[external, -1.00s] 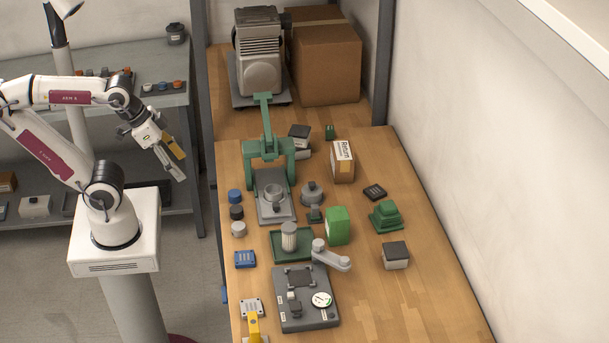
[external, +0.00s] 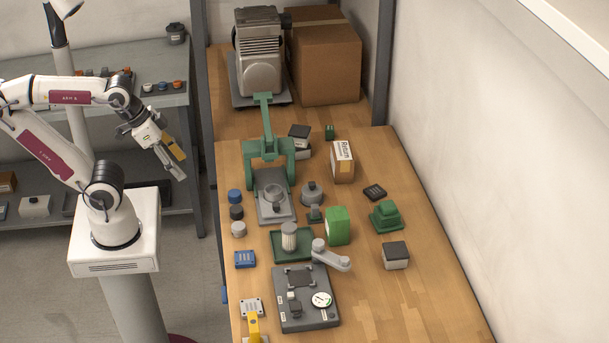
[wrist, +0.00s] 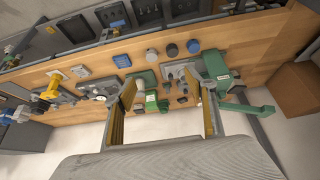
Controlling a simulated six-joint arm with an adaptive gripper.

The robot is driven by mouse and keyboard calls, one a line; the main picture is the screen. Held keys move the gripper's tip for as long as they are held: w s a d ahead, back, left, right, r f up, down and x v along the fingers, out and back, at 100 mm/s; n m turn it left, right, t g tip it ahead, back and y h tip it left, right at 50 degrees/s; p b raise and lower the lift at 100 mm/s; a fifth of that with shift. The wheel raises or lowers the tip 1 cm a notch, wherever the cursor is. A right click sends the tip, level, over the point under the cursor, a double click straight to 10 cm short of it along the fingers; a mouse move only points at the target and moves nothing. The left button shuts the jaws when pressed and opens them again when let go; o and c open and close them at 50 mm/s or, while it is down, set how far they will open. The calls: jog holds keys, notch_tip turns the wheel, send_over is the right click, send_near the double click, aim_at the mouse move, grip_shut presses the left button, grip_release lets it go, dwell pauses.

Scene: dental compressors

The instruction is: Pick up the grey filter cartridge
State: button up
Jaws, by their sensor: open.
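The grey filter cartridge (external: 289,236) is a pale, ribbed cylinder standing upright in a shallow green tray (external: 277,248) on the wooden bench. My gripper (external: 177,162) is up in the air to the left of the bench, well away from the cartridge. In the wrist view my gripper (wrist: 168,90) shows two spread fingers with yellowish inner faces and nothing between them. The green tray also shows in the wrist view (wrist: 148,75), partly behind a finger; the cartridge is hard to make out there.
A green press (external: 267,150) stands behind the tray. A green block (external: 338,225) stands to the right, and round caps (external: 236,212) to the left. The bench's right front is clear.

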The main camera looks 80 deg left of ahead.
jog(key=shift+w+d, duration=0.1)
dwell(0.3)
jog(key=n+t+h, duration=0.2)
jog(key=n+t, duration=0.1)
jog(key=t, duration=0.3)
send_over(287, 231)
jog(key=d, duration=0.3)
jog(key=a+f+n+y, duration=0.1)
jog(key=f+y, duration=0.2)
jog(key=f, duration=0.1)
jog(key=a+f+n+y, duration=0.1)
jog(key=f+n+y, duration=0.1)
jog(key=f+y, duration=0.2)
jog(key=a+f+n+y, duration=0.1)
jog(key=f+y, duration=0.2)
jog(key=f, duration=0.2)
jog(key=shift+f+n+g, duration=0.25)
jog(key=shift+n+g, duration=0.15)
jog(key=shift+n+g+y, duration=0.4)
jog(key=shift+y, duration=0.2)
jog(key=s+d+f, duration=0.2)
jog(key=s+f, duration=0.3)
jog(key=shift+s+d, duration=0.15)
jog(key=shift+d, duration=0.25)
